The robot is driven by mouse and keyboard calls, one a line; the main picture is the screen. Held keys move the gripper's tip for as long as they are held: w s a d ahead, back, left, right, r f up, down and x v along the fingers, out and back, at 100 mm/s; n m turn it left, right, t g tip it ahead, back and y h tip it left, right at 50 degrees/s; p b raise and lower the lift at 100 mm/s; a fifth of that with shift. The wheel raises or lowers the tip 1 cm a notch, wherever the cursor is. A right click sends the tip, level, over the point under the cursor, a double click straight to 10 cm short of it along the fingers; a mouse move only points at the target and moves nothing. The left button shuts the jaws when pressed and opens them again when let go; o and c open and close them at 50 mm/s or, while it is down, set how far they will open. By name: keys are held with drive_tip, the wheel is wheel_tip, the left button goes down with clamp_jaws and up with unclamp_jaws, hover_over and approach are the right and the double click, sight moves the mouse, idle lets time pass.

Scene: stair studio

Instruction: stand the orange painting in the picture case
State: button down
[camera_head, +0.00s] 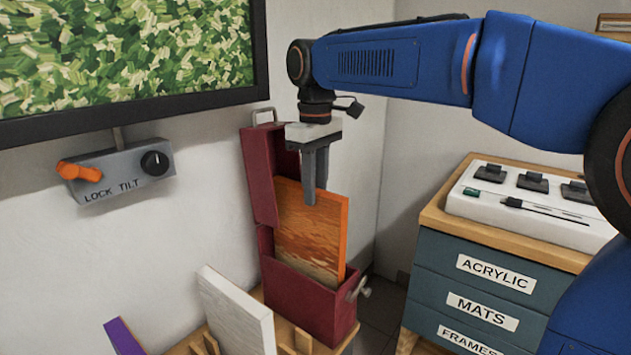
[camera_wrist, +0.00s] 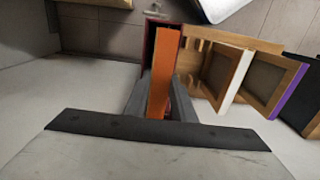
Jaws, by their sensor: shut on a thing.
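The orange painting (camera_head: 310,239) stands upright in the dark red picture case (camera_head: 297,300), its lower part hidden by the case's front wall. The case's lid (camera_head: 259,175) is open and stands up at the back. My gripper (camera_head: 314,190) is over the case, its fingers pointing down at the painting's top edge. In the wrist view the painting's orange edge (camera_wrist: 164,75) lies between my two fingers (camera_wrist: 160,105), which are shut on it. The case's rim (camera_wrist: 147,42) shows around it. Whether the painting touches the case's floor is hidden.
A wooden rack (camera_head: 285,338) beside the case holds a white-edged canvas (camera_head: 238,315) and a purple-edged one (camera_head: 124,337). A drawer cabinet (camera_head: 480,290) with a control panel (camera_head: 530,205) stands at the right. A lock-tilt box (camera_head: 120,172) and a large framed picture (camera_head: 120,55) are on the wall.

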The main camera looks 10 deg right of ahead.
sight(316, 238)
drive_tip(key=shift+f, duration=6.4)
drive_tip(key=c, duration=1.4)
unclamp_jaws()
